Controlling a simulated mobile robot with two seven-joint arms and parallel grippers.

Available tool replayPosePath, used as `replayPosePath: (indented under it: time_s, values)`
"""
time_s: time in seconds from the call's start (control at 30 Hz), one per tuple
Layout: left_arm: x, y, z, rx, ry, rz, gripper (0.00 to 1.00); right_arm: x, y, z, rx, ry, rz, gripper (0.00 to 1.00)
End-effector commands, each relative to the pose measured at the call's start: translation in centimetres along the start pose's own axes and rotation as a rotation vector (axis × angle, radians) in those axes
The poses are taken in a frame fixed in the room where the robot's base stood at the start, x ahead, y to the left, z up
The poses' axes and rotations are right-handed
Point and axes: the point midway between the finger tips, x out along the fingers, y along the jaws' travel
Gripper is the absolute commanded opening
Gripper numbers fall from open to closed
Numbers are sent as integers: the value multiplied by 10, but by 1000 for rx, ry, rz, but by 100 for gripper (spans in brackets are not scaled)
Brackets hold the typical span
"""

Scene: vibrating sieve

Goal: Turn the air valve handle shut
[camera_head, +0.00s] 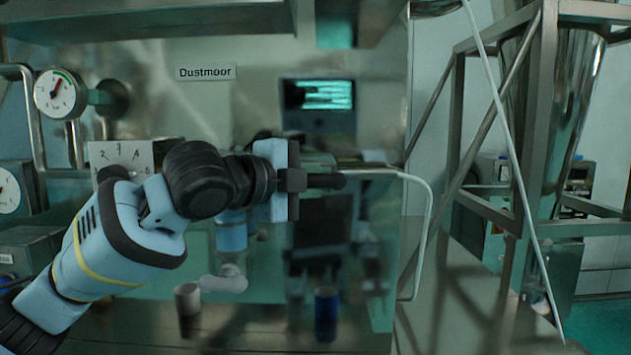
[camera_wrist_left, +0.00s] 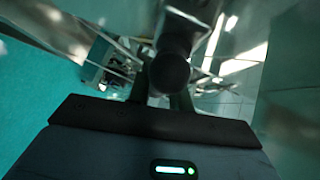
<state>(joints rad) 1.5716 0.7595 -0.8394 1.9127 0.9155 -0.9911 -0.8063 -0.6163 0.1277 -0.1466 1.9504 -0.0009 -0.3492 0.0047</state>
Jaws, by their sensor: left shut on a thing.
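My left arm comes in from the left, and its gripper (camera_head: 297,181) is in front of the wall panel. In the left wrist view the handle's round dark end (camera_wrist_left: 170,73) is between the two fingers of my left gripper (camera_wrist_left: 162,100). The valve body behind the handle is hidden or too dark to make out. My right gripper is not in view.
A pressure gauge (camera_head: 60,94) and pipes are at the left. A thin pale pipe (camera_head: 429,205) bends down right of the handle. A screen (camera_head: 318,95) hangs behind. A metal frame (camera_head: 455,130) is at the right.

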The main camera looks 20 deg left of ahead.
Motion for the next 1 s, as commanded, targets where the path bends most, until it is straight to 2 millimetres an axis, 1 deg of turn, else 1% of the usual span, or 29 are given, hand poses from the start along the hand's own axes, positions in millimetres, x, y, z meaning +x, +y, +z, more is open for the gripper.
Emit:
replayPosePath:
  time_s: [0.27,0.47,1.0]
  values:
    - [0,1,0,-19,5,-17,0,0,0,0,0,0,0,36]
    - [0,1,0,-85,25,-81,0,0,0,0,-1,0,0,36]
    - [0,1,0,-427,121,-416,0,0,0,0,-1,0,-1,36]
